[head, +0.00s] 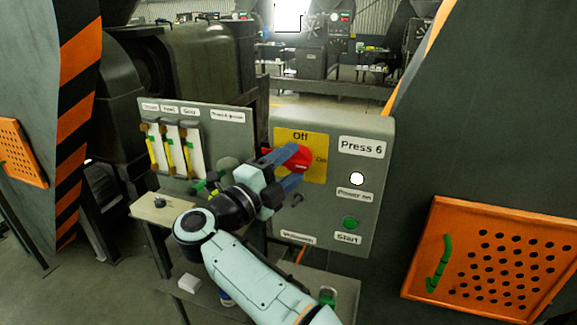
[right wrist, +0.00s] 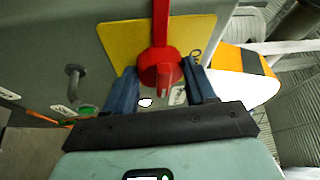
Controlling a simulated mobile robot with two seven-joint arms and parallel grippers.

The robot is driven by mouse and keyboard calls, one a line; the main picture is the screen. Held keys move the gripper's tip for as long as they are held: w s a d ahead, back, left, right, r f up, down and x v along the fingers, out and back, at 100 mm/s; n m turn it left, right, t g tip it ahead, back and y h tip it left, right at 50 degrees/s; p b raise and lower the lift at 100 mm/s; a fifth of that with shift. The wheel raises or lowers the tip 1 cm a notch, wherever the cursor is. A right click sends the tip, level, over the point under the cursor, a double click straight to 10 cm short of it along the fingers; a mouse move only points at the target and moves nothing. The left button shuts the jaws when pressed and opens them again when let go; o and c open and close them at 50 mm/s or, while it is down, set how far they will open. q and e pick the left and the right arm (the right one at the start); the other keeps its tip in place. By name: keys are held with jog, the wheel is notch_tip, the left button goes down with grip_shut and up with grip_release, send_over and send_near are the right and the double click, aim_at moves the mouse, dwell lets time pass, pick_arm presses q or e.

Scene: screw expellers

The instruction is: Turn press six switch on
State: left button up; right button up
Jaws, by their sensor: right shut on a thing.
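The press six panel (head: 381,150) carries a yellow plate (head: 318,145) marked "Off" at its top and "On" at its right. A red rotary switch (head: 303,157) sits on this plate. My right gripper (head: 284,168) is at the switch, its blue fingers on either side of it and shut on it. In the right wrist view the red switch (right wrist: 160,68) stands between the two fingers of the gripper (right wrist: 161,80), with the yellow plate (right wrist: 122,40) behind. The gripper partly hides the switch in the head view, so its exact angle is unclear. My left gripper is not in view.
A round white lamp (head: 357,178) labelled "Power on" and a green Start button (head: 351,223) sit right of the switch. A panel with several yellow levers (head: 172,150) stands left. An orange perforated cover (head: 490,262) is at the right.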

jog(key=o, duration=1)
jog(key=b+v, duration=0.2)
jog(key=v, duration=1.1)
jog(key=shift+s+a, duration=0.15)
